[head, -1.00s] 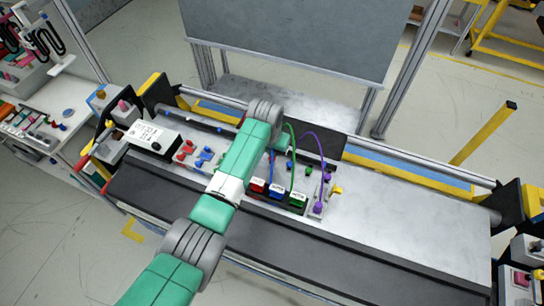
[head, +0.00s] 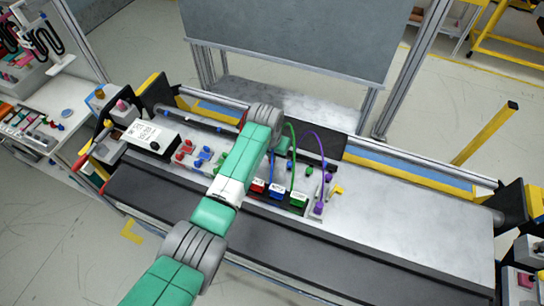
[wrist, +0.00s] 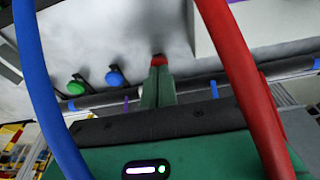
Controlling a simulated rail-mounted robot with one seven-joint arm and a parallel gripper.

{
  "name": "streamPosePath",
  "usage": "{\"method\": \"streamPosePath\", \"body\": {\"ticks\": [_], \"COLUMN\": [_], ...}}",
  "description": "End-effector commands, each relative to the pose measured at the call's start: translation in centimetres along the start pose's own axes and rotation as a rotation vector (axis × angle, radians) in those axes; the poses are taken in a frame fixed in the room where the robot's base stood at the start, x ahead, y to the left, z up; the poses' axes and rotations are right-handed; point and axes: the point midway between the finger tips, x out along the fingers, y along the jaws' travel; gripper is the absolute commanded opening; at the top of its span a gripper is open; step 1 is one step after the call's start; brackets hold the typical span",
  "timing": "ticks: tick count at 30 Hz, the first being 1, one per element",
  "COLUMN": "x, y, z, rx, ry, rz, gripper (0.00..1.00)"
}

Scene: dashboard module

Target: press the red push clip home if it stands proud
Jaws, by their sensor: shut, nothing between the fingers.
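The red push clip (wrist: 158,60) shows in the wrist view right at the tips of my gripper (wrist: 159,70). Only a small red part of it is visible past the fingers; I cannot tell how high it stands or whether the fingers touch it. My gripper's two green fingers are shut together with nothing between them, pointing at the grey panel. A blue clip (wrist: 114,77) and a green clip (wrist: 75,87) sit in the panel to the left. In the head view my arm hides the fingertips and the red clip.
In the wrist view a blue cable (wrist: 40,80) and a red cable (wrist: 240,80) cross close to the camera. In the head view, red, blue and green connector blocks (head: 277,191) with arching cables stand right of my arm. A white box (head: 150,138) stands left. The panel's right side is clear.

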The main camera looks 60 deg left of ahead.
Motion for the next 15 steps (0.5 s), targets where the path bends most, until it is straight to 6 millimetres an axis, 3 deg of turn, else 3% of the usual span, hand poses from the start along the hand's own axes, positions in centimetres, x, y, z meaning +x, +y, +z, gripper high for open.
{"method": "streamPosePath", "body": {"ticks": [5,15], "x": [-0.3,-3.4], "y": [0.0,0.0], "z": [-0.1,-0.7], "rx": [0.0,0.001], "ry": [0.001,0.001], "rz": [0.0,-0.001], "gripper": [0.0,0.0]}}
